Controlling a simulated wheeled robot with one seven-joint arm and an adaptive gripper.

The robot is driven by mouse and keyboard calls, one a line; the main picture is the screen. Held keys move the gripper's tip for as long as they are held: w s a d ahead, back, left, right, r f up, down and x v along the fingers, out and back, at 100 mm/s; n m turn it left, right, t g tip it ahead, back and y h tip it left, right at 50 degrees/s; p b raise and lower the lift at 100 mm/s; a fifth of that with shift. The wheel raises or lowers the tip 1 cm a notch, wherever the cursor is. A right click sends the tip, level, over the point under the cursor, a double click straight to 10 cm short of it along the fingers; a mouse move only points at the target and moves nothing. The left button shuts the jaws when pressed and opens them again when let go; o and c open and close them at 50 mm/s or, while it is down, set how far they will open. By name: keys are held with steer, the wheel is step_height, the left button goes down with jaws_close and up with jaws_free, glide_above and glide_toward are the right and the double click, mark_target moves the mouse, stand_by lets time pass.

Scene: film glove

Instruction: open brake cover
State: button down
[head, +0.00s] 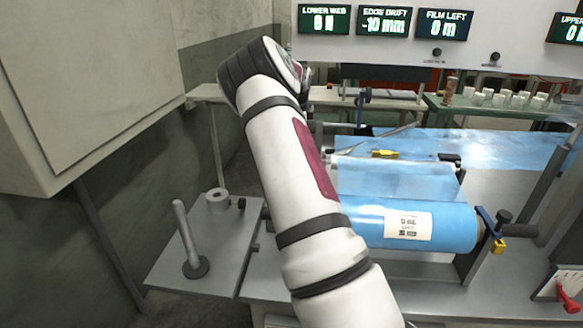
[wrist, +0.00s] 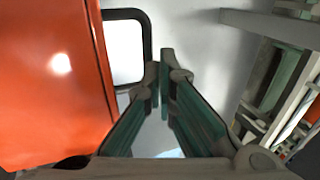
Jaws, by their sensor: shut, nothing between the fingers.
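In the wrist view a large orange-red panel (wrist: 50,80) fills the left side; it looks like the brake cover. A black loop handle (wrist: 146,32) stands out from its right edge, with a pale surface showing through the loop. My gripper (wrist: 165,75) is shut and empty, its fingertips just right of the handle's lower corner. I cannot tell whether the fingers touch the handle. In the head view my own arm hides the gripper, and I cannot make out the cover there.
A blue film roll (head: 430,225) with a white label lies across the machine. A grey plate (head: 205,250) with an upright post stands left of my arm. A grey cabinet (head: 90,90) is at far left. A display panel (head: 400,50) spans the back. Small white pieces stand on a green table (head: 480,112).

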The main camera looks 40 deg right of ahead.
steer(key=v, duration=1.1)
steer(key=shift+s+a+r, duration=0.1)
steer(key=shift+a+r, duration=0.05)
steer(key=shift+r, duration=0.05)
steer(key=shift+s+r, duration=0.1)
steer(key=shift+r, duration=0.1)
steer(key=shift+a, duration=0.1)
